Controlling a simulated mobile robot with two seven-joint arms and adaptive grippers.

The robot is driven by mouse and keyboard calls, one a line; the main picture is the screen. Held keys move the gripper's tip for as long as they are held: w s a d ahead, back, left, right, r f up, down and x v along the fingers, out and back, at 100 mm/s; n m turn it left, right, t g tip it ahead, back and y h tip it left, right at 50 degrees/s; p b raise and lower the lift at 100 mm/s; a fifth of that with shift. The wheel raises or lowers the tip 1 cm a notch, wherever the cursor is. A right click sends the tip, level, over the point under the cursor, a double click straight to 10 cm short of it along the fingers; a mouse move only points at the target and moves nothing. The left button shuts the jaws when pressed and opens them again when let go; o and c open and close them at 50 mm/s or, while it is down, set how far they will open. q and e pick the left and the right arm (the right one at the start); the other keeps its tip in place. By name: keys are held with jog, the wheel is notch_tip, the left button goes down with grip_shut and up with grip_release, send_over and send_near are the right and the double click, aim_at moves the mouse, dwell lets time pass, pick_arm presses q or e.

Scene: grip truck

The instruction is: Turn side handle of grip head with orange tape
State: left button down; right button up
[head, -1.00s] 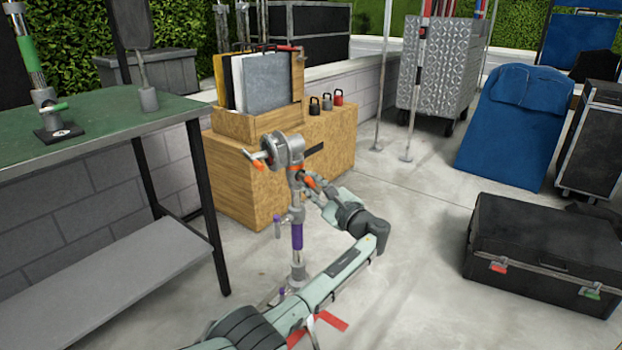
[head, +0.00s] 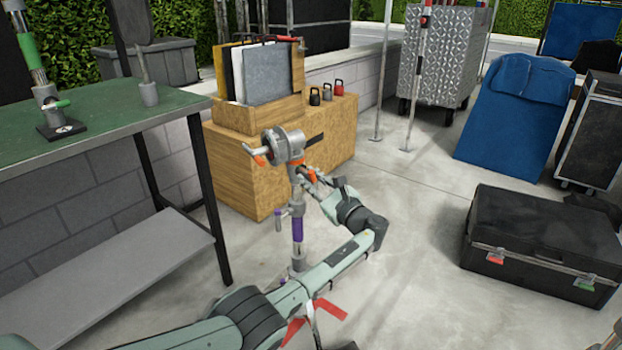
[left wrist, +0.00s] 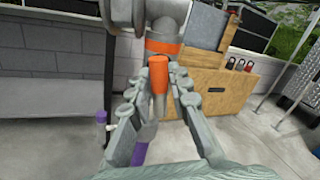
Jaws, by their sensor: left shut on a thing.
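The grip head (head: 287,147) is a grey metal clamp on top of an upright stand with a purple band (head: 297,230). An orange-tipped handle (head: 256,156) sticks out on its left. The side handle with orange tape (left wrist: 158,74) points toward the camera in the left wrist view, below an orange-taped collar (left wrist: 164,47). My left gripper (head: 318,187) is on the right of the stand, just below the grip head. In the left wrist view, its fingers (left wrist: 158,103) are on both sides of the side handle, shut on it.
A green-topped table (head: 100,140) stands at the left. A wooden box (head: 235,170) with folders and small weights is behind the stand. A black case (head: 540,240) lies at the right. The floor between stand and case is clear.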

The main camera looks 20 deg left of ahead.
pick_arm(q)
jog(key=c, duration=1.4)
grip_release()
jog(key=shift+s, duration=0.1)
jog(key=v, duration=1.2)
